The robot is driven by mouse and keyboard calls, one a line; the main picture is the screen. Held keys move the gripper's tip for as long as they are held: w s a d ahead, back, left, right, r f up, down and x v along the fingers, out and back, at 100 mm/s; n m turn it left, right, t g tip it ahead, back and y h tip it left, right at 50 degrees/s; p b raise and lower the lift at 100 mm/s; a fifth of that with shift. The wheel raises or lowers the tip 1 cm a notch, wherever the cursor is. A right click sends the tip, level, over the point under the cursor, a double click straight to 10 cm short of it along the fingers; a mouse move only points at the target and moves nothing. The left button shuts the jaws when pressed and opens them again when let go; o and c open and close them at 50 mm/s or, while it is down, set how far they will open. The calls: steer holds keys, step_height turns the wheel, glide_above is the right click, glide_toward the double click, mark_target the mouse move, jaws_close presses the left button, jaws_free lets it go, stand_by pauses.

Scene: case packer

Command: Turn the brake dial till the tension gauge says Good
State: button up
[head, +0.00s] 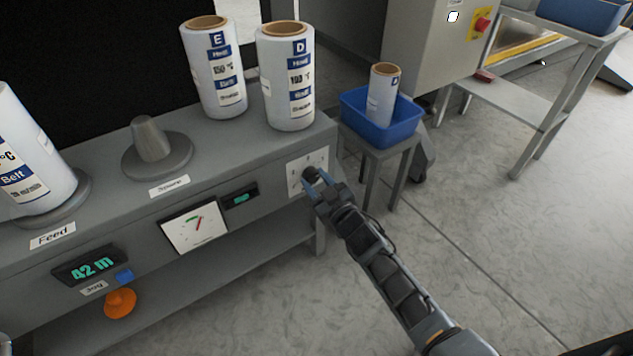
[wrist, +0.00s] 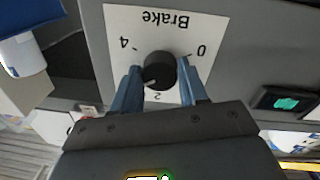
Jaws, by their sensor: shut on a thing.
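The black brake dial (wrist: 158,70) sits on a white plate marked "Brake" (wrist: 120,22), which appears upside down in the wrist view with 0, 2 and 4 around it. My gripper (wrist: 160,88) has one blue finger on each side of the dial and is shut on it. In the head view my gripper (head: 314,182) reaches the plate (head: 296,166) at the bench's right end. The tension gauge (head: 193,230) is a white tilted face with a small green arc and a red needle. Its wording and the dial's exact setting are too small to read.
Rolls E (head: 214,75) and D (head: 287,85) stand on the bench top above the dial. A blue bin (head: 360,125) holding a roll sits on a stool to the right. A "42 m" display (head: 90,266) and orange knob (head: 120,303) are at left. Floor at right is clear.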

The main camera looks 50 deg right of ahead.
steer(key=shift+c, duration=0.7)
steer(key=n, duration=0.1)
steer(key=n+b, duration=0.1)
steer(key=shift+f+n+b, duration=0.2)
steer(key=shift+n+b, duration=0.1)
steer(key=shift+r+n+b, duration=0.15)
steer(key=shift+n+b, duration=0.2)
steer(key=shift+n, duration=0.85)
steer(key=o, duration=1.1)
steer(key=shift+c, duration=0.2)
steer(key=shift+s, duration=0.1)
steer(key=v, duration=0.7)
steer(key=shift+s+p, duration=0.35)
steer(key=shift+p, duration=0.05)
steer(key=shift+a, duration=0.1)
